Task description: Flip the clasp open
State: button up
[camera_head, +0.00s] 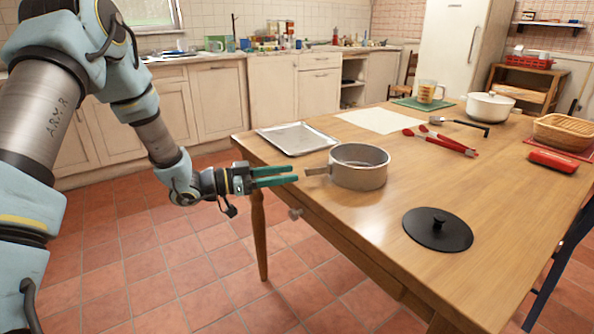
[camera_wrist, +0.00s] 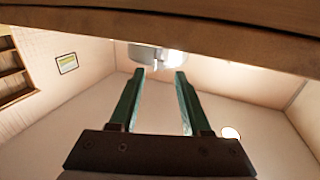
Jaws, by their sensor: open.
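A grey metal pot (camera_head: 359,175) stands on the wooden table near its left edge. A short brownish tab or handle (camera_head: 318,171) sticks out from its left side toward my gripper. I cannot tell whether this is the clasp, and no other clasp is clearly visible. My gripper (camera_head: 296,175) has two green fingers, open and empty, just left of the tab, at about table-top height. A small gap separates the fingertips from the tab. In the wrist view, a pale metallic shape, probably the pot (camera_wrist: 155,54), shows beyond my gripper (camera_wrist: 160,72).
A black round lid (camera_head: 437,229) lies right of the pot. A metal tray (camera_head: 296,139) lies behind it. The table edge (camera_wrist: 220,52) is close above the fingers in the wrist view.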

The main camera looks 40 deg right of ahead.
aim_at(305, 171)
jog(key=shift+x, duration=1.75)
grip_shut()
